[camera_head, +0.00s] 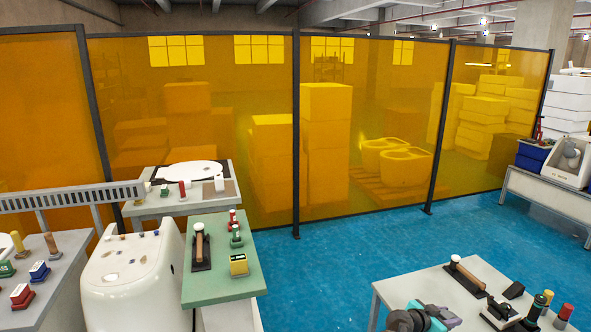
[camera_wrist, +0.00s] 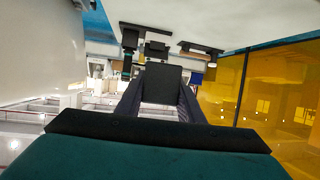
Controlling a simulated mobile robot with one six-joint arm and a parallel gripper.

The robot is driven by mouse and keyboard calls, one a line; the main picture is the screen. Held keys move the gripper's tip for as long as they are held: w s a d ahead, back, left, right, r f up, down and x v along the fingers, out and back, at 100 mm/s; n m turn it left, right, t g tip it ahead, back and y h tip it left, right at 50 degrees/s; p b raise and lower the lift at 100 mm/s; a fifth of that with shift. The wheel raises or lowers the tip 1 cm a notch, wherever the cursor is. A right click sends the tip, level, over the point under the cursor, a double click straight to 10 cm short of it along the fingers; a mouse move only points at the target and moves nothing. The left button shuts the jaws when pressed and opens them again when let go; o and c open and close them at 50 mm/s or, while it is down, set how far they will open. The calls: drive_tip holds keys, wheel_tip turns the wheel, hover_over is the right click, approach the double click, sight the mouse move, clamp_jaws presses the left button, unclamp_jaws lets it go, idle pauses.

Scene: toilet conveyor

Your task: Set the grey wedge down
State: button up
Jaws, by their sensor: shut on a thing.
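In the wrist view the grey wedge (camera_wrist: 160,84) shows as a dark, flat-faced block in the middle. My gripper (camera_wrist: 161,72) is shut on it, with one dark finger on each side. Only the face of the wedge towards the camera shows; its far side is hidden. A pale worktop with dark-based objects lies beyond the fingertips, at the top of this view. I cannot tell whether the wedge touches it. In the head view part of my arm (camera_head: 420,318) shows at the bottom, over the right-hand table; the fingers are not clear there.
The right-hand table (camera_head: 405,285) holds a wooden-handled tool (camera_head: 466,272), a small dark block (camera_head: 514,291) and several coloured pieces. A green-topped stand (camera_head: 215,277) with tools is at left, beside a white toilet body (camera_head: 135,280). Orange screens stand behind; blue floor is open between.

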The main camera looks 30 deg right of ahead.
drive_tip(key=w+a+r+n+t+y, duration=0.1)
drive_tip(key=w+a+r+n+t, duration=0.25)
drive_tip(key=w+a, duration=0.6)
drive_tip(key=w+a+r+n+t+y, duration=0.1)
drive_tip(key=w+a+r+n+t, duration=0.4)
drive_tip(key=w, duration=0.8)
drive_tip(key=w+a+r+n+t+y, duration=0.1)
drive_tip(key=w+a+r+t, duration=0.15)
drive_tip(key=w+a, duration=0.75)
drive_tip(key=w+a+r+n+t+y, duration=0.1)
drive_tip(key=w+a+r+n+y, duration=0.35)
drive_tip(key=a, duration=0.75)
drive_tip(key=w+a+r+n+t+y, duration=0.2)
drive_tip(key=w+a+r, duration=0.45)
drive_tip(key=a, duration=0.65)
drive_tip(key=w+a+r+n+t+y, duration=0.1)
drive_tip(key=w+a+r+n+y, duration=0.4)
drive_tip(key=a, duration=0.7)
wheel_tip(320, 180, down, 8)
drive_tip(key=s+a+m+h+b, duration=0.1)
drive_tip(key=b, duration=0.7)
drive_tip(key=shift+r+m+b, duration=0.2)
drive_tip(key=shift+m+b, duration=0.2)
drive_tip(key=shift+s, duration=0.1)
